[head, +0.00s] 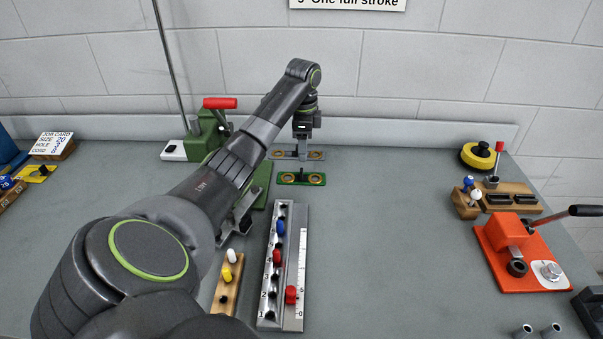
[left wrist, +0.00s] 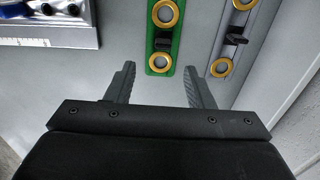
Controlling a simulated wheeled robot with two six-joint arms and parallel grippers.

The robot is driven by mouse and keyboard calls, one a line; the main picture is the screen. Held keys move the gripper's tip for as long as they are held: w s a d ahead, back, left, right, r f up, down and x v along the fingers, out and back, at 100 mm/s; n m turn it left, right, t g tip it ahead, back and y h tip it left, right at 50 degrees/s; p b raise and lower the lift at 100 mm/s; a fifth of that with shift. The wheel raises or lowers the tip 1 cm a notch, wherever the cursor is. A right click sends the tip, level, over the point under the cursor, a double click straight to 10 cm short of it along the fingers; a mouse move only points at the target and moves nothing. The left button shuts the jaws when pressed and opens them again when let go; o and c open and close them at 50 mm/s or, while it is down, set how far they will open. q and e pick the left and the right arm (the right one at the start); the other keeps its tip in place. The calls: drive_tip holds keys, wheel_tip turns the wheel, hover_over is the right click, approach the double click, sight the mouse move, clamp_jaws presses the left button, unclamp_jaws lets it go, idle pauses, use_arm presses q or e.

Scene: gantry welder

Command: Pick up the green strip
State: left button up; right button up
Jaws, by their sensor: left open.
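The green strip (head: 302,181) lies on the grey bench, with a gold ring near each end and a black upright knob in the middle. In the left wrist view the green strip (left wrist: 162,30) runs away from the gripper, its near ring close to the line between the fingertips. My left gripper (head: 302,148) is at the back of the bench, pointing down, beyond the green strip in the head view. In its wrist view the left gripper (left wrist: 160,67) is open with nothing between its fingers. My right gripper is not in view.
A similar grey strip (head: 314,155) with gold rings lies just behind the green one. A green press with a red handle (head: 220,103) stands to the left. A metal rail (head: 270,295) with coloured pegs lies in front.

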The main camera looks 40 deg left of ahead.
sight(301, 175)
use_arm(q)
wheel_tip(301, 175, down, 3)
drive_tip(key=shift+f, duration=0.15)
drive_tip(key=f, duration=0.5)
drive_tip(key=shift+a+f, duration=0.1)
drive_tip(key=shift+a, duration=0.2)
clamp_jaws()
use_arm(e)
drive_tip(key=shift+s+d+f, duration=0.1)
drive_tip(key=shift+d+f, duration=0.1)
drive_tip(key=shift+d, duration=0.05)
